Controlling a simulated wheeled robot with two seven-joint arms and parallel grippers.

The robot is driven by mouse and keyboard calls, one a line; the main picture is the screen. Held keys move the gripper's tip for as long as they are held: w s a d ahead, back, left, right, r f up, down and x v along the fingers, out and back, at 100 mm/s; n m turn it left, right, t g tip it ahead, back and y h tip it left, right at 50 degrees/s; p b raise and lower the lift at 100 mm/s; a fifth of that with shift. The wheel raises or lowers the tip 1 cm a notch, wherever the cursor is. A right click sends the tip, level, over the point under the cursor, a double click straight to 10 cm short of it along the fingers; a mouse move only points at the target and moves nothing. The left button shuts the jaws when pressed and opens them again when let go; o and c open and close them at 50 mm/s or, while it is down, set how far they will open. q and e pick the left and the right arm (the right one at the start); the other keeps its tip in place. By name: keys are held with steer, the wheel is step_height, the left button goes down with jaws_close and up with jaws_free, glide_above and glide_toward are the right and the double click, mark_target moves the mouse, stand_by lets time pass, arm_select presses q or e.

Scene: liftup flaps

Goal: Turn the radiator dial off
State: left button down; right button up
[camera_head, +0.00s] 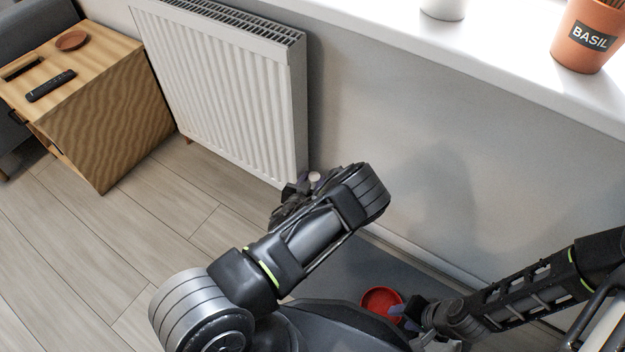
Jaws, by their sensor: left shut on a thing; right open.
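The white ribbed radiator (225,90) is fixed to the grey wall at upper left. Its dial (315,177) shows as a small pale piece by the radiator's lower right corner, mostly hidden by my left gripper and wrist. My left gripper (304,186) is at the dial and shut on it; its fingertips are largely hidden behind the arm. My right gripper (408,318) is low at the bottom right, away from the radiator, open, and partly hidden.
A wooden side table (110,115) with a black remote (51,85) and a small brown dish (71,40) stands left. A red round object (381,303) is near my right gripper. A windowsill (450,40) above right holds a basil pot (590,36) and a white pot (443,8). The floor at left is clear.

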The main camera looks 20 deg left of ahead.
arm_select(q)
steer(key=shift+n+y, duration=0.3)
steer(key=shift+y, duration=0.1)
steer(key=n+y+b, duration=0.1)
steer(key=n+g+y, duration=0.1)
steer(key=shift+w+d+f+n+y+b, duration=0.1)
steer(key=shift+d+f+n+y+b, duration=0.05)
steer(key=shift+d+n+y+b, duration=0.2)
steer(key=n+g+y+b, duration=0.1)
steer(key=n+y+b, duration=0.1)
steer(key=n+g+y+b, duration=0.3)
steer(key=n+y+b, duration=0.1)
steer(key=shift+w+d+f+g, duration=0.15)
steer(key=shift+w+d+g, duration=0.1)
steer(key=shift+g, duration=0.15)
steer(key=n+g+y+b, duration=0.1)
steer(key=n, duration=0.1)
steer(key=n+g+b, duration=0.1)
steer(key=g+b, duration=0.1)
steer(key=shift+w+n+y, duration=0.2)
steer(key=shift+n+y, duration=0.15)
steer(key=shift+r+n+g+y+b, duration=0.15)
steer(key=shift+n+g+b, duration=0.4)
steer(key=shift+g, duration=0.15)
steer(key=shift+r+n+g+y+b, duration=0.1)
steer(key=shift+n+g+y+b, duration=0.05)
steer(key=shift+n+g+b, duration=0.45)
